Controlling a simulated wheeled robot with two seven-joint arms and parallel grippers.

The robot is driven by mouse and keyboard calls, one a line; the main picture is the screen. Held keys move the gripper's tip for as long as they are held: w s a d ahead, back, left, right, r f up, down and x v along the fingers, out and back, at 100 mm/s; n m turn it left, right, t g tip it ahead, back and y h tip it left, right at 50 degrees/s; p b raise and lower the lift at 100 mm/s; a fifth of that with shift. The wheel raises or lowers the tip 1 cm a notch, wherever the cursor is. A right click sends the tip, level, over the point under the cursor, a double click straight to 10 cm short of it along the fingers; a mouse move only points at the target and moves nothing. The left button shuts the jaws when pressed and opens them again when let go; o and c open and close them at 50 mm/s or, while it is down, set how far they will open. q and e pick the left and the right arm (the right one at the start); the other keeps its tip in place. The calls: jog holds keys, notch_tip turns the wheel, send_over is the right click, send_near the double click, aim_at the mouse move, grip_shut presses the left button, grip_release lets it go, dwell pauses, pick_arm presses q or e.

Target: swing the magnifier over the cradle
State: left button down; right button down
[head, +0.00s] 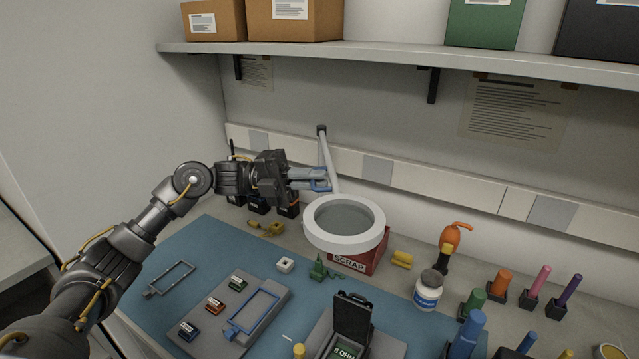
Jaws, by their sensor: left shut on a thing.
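The magnifier (311,228) is a white ring with a greyish lens, on a pale arm (328,158) that rises to a dark pivot by the back wall. The ring hangs above the red SCRAP bin and partly hides it. My left gripper (322,181) comes in from the left, shut on the magnifier at its arm just behind the ring. No label marks the cradle. Two grey blocks lie in front of the ring: a left one (262,332) with a blue rectangular outline, and a right one (393,346) bearing an open black case. My right gripper is not in view.
The red SCRAP bin (349,263) stands under the ring. A white jar (428,291), an orange-handled tool (455,236) and several coloured pens in holders are at the right. A shelf (380,52) with boxes overhangs the back. The blue mat (215,243) has free room at left.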

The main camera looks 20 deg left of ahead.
pick_arm(q)
jog(key=shift+a+r, duration=0.1)
jog(key=c, duration=1.5)
grip_release()
jog(key=shift+c, duration=0.2)
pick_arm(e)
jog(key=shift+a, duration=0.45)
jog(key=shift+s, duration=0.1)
